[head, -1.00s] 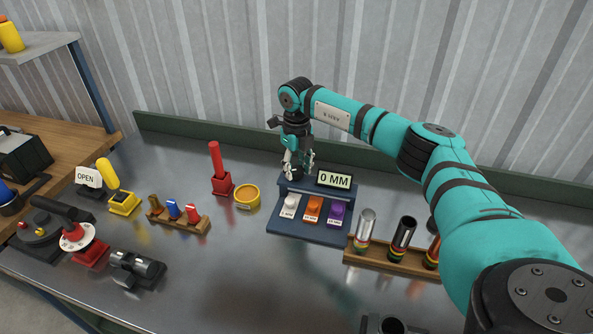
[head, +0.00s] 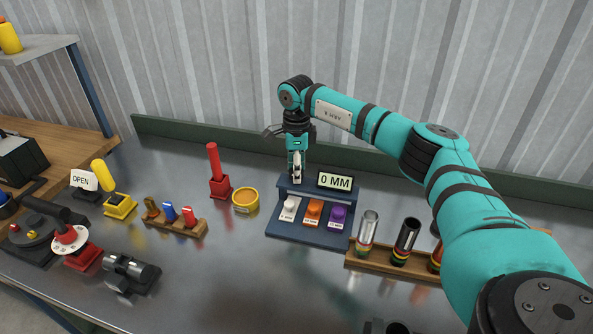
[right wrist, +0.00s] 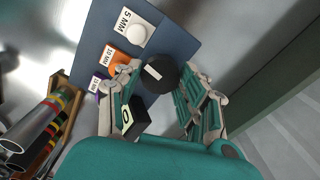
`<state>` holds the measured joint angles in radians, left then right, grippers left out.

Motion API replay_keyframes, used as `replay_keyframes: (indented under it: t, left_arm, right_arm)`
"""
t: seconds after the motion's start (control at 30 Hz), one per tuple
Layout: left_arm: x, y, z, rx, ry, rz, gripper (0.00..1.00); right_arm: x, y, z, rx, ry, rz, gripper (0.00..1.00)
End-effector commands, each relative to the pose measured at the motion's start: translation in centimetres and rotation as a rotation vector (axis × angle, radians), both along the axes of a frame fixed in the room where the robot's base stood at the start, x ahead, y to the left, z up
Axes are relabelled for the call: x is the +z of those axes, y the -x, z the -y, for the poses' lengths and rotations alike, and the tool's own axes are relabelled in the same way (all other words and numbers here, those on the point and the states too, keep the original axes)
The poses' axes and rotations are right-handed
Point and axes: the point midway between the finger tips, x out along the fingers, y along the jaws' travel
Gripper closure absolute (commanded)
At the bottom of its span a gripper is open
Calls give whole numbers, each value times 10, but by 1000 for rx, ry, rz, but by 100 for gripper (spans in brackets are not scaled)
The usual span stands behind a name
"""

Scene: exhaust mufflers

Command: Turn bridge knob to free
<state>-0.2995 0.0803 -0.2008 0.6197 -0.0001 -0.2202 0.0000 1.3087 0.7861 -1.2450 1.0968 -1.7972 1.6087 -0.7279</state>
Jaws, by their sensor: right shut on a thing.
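A dark blue console (head: 318,228) stands on the bench with a display reading "0 MM" (head: 335,181). White (head: 290,208), orange (head: 313,211) and purple (head: 337,214) buttons sit in a row on it. My right gripper (head: 296,178) points down at the console's back left. In the right wrist view, a round black knob (right wrist: 160,75) with a white mark lies between the fingers, and my right gripper (right wrist: 163,84) is shut on it. The gripper hides the knob in the head view. No label on the knob is readable. My left gripper is out of view.
A rack of metal tubes (head: 357,251) stands right of the console. A yellow ring-shaped pot (head: 245,201), a red upright lever (head: 215,172) and a rack of small coloured pieces (head: 180,225) stand left. A red device with a white dial (head: 70,240) is farther left.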

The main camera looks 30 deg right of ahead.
Motion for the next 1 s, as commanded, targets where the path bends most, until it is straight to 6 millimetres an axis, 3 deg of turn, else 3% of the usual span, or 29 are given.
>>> replay_keyframes:
  t: [0.4, 0.93, 0.97, 1.0]
  left_arm:
    - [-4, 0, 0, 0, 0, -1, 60]
    - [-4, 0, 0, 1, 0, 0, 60]
    - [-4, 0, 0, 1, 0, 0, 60]
    - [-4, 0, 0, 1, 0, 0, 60]
  right_arm:
    - [2, -1, 1, 169, 1, 5, 92]
    - [3, -2, 1, 189, 1, 6, 92]
    - [3, -2, 1, 189, 1, 6, 56]
    - [2, -2, 1, 189, 1, 6, 51]
